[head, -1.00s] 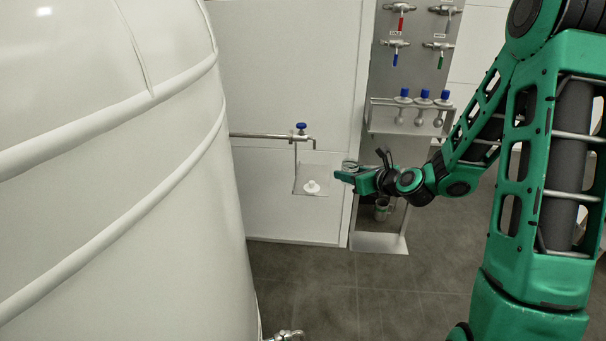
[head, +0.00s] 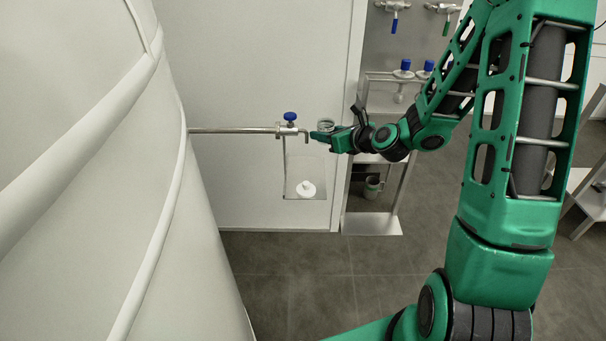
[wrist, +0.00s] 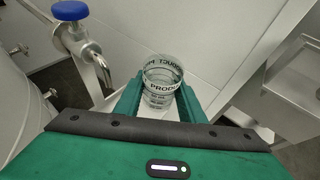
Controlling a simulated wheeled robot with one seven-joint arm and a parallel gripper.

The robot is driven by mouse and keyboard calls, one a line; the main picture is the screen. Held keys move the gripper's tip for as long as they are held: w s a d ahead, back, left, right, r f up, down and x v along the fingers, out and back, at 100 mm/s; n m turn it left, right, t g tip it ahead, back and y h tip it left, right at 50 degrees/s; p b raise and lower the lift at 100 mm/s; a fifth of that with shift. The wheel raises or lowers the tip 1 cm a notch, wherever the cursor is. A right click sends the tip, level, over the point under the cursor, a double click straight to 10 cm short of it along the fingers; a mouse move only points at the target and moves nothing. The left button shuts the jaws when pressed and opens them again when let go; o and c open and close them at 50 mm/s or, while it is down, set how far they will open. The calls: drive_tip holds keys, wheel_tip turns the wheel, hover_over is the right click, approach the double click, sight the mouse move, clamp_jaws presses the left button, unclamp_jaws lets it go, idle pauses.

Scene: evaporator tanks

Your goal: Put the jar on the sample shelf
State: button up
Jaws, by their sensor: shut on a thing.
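The clear jar (wrist: 162,82) has black lettering and an open top. My gripper (head: 322,135) is shut on it, with a green finger on each side in the wrist view. In the head view the jar (head: 326,124) shows only partly, at the fingertips. It is just right of the blue-handled tap's spout (head: 306,137). Several shelves show, and I cannot tell which is the sample shelf: a small hanging tray (head: 291,175) below the tap, a metal rack (head: 376,77) behind my arm, and a grey shelf unit (head: 592,200) at far right.
A white lid-like piece (head: 306,189) lies on the hanging tray. The large pale tank (head: 90,200) fills the left. A mug (head: 372,187) stands low in the rack. The dark floor (head: 290,285) is clear in front.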

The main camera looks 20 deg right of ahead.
drive_tip(key=shift+a, duration=0.1)
drive_tip(key=s+d+f+n+g+y, duration=0.1)
drive_tip(key=s+d+f+n+y, duration=0.1)
drive_tip(key=s+d+f+y, duration=0.25)
drive_tip(key=n+g+y, duration=0.2)
drive_tip(key=n+g, duration=0.1)
drive_tip(key=n, duration=0.2)
approach(307, 175)
drive_tip(key=w+a+r, duration=0.1)
drive_tip(key=w+a, duration=0.1)
drive_tip(key=w+a+r, duration=0.1)
drive_tip(key=a, duration=0.1)
drive_tip(key=w+a+r, duration=0.1)
drive_tip(key=w+a, duration=0.1)
drive_tip(key=a, duration=0.1)
drive_tip(key=shift+w, duration=0.35)
drive_tip(key=shift+w+a+f+m, duration=0.1)
drive_tip(key=shift+f+m, duration=0.2)
drive_tip(key=shift+f, duration=1.45)
drive_tip(key=shift+f, duration=0.1)
drive_tip(key=o, duration=1.2)
